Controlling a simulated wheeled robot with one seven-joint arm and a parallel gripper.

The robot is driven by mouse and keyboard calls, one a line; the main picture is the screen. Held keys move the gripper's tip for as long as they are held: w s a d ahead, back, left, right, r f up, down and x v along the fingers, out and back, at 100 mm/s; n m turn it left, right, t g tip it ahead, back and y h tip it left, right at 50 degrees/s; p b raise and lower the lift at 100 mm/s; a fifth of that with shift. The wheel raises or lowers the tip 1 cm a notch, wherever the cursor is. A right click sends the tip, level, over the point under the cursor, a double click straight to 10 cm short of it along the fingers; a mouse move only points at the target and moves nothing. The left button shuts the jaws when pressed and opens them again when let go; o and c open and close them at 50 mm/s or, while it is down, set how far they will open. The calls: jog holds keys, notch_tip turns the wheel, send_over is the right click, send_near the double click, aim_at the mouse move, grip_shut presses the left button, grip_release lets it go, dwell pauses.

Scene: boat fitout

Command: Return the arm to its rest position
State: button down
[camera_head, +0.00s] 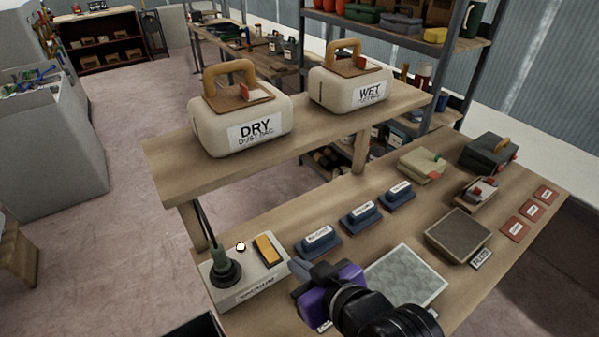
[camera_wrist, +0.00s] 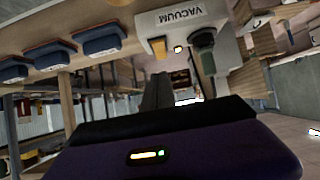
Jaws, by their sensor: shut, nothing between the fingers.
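My gripper (camera_head: 312,274) is over the front part of the workbench (camera_head: 400,227) in the head view, with its purple body and black wrist beside it. Its fingers are shut and hold nothing. In the wrist view, which is upside down, the shut fingers show as a dark grey shape (camera_wrist: 157,91) above the purple body. A cream vacuum box (camera_head: 247,277) with a green-and-black knob and a yellow switch stands to the left of the gripper. A grey speckled pad (camera_head: 407,274) lies to its right, partly hidden by my arm.
Several blue labelled blocks (camera_head: 361,217) stand in a row behind the gripper. A raised shelf (camera_head: 172,172) holds the DRY container (camera_head: 240,120) and the WET container (camera_head: 348,87). A dark sanding pad (camera_head: 458,236) and red tags (camera_head: 517,229) lie right. Open floor (camera_head: 135,130) is at left.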

notch_tip(320, 180, up, 5)
jog(key=w+d+m+t, duration=0.1)
jog(key=w+t, duration=0.1)
jog(key=t, duration=0.1)
jog(key=s+d+m+t+h, duration=0.1)
jog(key=s+d+m+t, duration=0.3)
jog(key=d, duration=0.3)
jog(key=s+d+f+h, duration=0.1)
jog(key=s+d, duration=0.3)
jog(key=s, duration=0.5)
jog(key=s+d+f+m+g+h+b, duration=0.1)
jog(key=s+d+f+h, duration=0.1)
jog(key=s, duration=0.8)
jog(key=s+d+f+h+b, duration=0.1)
jog(key=s+d+f, duration=0.3)
jog(key=s, duration=0.6)
jog(key=shift+d+m+g+h, duration=0.4)
jog(key=shift+d+h, duration=0.3)
jog(key=shift+d, duration=0.4)
jog(key=shift+a, duration=0.1)
